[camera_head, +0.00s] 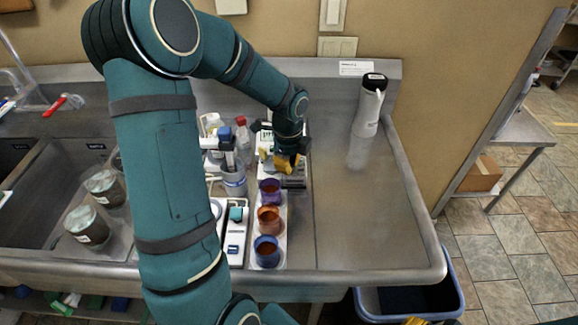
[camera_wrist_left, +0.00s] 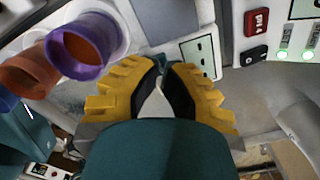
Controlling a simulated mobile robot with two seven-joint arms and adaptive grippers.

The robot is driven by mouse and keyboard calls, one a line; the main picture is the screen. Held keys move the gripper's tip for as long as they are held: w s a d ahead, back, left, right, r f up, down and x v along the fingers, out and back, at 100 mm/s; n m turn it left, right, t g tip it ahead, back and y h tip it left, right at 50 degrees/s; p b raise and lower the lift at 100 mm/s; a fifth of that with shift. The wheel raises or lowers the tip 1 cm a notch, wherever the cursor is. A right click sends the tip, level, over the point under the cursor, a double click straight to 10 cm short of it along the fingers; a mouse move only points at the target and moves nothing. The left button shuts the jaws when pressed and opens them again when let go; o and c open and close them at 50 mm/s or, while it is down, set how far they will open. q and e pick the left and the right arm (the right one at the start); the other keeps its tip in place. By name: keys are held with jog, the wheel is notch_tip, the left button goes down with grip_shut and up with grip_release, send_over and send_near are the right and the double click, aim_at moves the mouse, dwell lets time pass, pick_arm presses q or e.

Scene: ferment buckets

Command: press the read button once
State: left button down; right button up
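My left gripper (camera_wrist_left: 165,66) has yellow fingers with black pads. Its tips come together with nothing seen held between them, so it looks shut. In the head view the left gripper (camera_head: 287,164) points down just behind the purple cup, over the back of the white rack. In the left wrist view a pale panel at upper right carries a red button (camera_wrist_left: 256,21), a black button (camera_wrist_left: 254,55) and lit green lights (camera_wrist_left: 282,54). The button labels are too small to read, so I cannot tell which is read. The fingertips are apart from both buttons in the picture.
A purple cup (camera_head: 269,191), an orange cup (camera_head: 268,219) and a blue cup (camera_head: 266,251) stand in a row. A white-and-black dispenser (camera_head: 369,104) stands at back right. The steel counter (camera_head: 352,225) to the right is clear. Two jars (camera_head: 87,224) stand in the left sink.

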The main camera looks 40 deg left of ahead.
pick_arm(q)
jog(key=shift+r+p, duration=1.8)
jog(key=shift+r, duration=0.6)
